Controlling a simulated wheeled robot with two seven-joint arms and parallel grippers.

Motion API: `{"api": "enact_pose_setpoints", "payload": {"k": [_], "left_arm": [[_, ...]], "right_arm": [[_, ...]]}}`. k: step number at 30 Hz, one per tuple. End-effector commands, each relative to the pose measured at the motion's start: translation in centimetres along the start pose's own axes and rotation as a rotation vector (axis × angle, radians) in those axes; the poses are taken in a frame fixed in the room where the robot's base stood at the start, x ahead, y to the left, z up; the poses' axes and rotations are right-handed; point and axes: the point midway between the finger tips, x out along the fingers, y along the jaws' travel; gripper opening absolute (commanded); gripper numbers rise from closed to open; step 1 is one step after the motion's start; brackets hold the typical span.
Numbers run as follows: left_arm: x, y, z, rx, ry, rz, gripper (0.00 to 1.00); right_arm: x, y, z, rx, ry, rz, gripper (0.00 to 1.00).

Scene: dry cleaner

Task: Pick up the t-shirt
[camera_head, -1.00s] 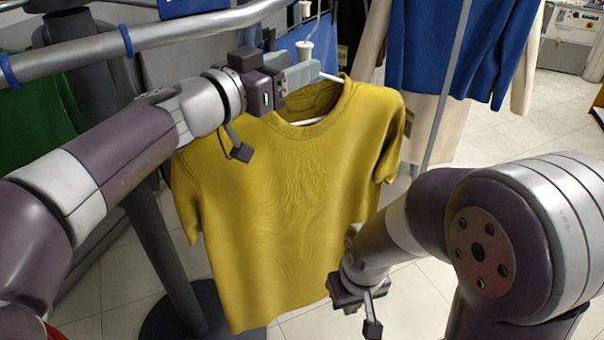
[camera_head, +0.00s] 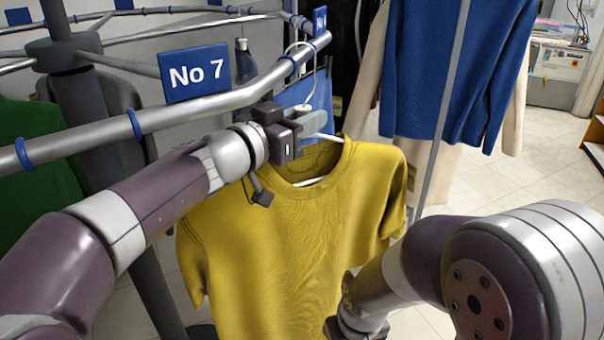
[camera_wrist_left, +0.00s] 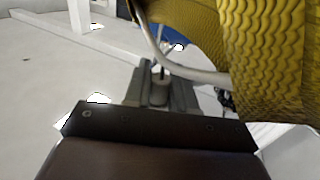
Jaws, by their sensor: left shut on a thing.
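The yellow t-shirt (camera_head: 285,255) hangs on a white hanger (camera_head: 318,180) in front of me. Its lower hem is below the picture edge. My left gripper (camera_head: 308,124) is at the top of the hanger, just above the shirt's collar, shut on the hanger's neck. In the left wrist view the gripper (camera_wrist_left: 160,90) closes around that neck, with the shirt (camera_wrist_left: 250,45) at upper right. My right arm's wrist (camera_head: 358,318) is in front of the shirt's lower right side. Its gripper is almost wholly cut off by the bottom edge.
A rail (camera_head: 235,95) with a blue "No 7" sign (camera_head: 195,74) runs above the left arm. A green garment (camera_head: 38,150) hangs at left. A blue sweater (camera_head: 430,70) and cream garments hang behind, right. Open tiled floor (camera_head: 525,160) lies at right.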

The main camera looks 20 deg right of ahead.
Motion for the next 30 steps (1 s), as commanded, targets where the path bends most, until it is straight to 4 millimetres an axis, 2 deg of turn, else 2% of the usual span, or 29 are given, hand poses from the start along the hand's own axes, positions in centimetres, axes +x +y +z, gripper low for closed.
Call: {"api": "enact_pose_setpoints", "payload": {"k": [5,9,10,16,21,25,30], "left_arm": [[0.0,0.0,-1.6,0.003,0.004,0.000,0.00],[0.0,0.1,-3.7,0.004,0.004,0.000,0.00],[0.3,0.8,-3.1,0.001,0.001,0.003,0.00],[2.1,5.2,-3.0,0.001,0.004,0.006,0.00],[4.3,10.3,-3.1,0.001,0.003,0.008,0.00],[5.8,13.6,-3.4,0.000,0.001,0.005,0.00],[6.8,15.9,-3.5,0.000,0.002,0.001,0.00]], "right_arm": [[0.2,0.0,0.0,0.000,0.000,0.000,0.00],[0.3,0.0,0.0,0.000,0.000,0.000,0.00],[1.0,0.0,0.1,0.000,0.000,0.000,0.00],[2.9,0.0,0.3,0.000,0.000,0.000,0.00],[3.9,0.0,0.5,0.000,0.000,0.000,0.00],[3.5,0.0,0.4,0.000,0.000,0.000,0.00],[3.2,0.0,0.4,0.000,0.000,0.000,0.00]]}}
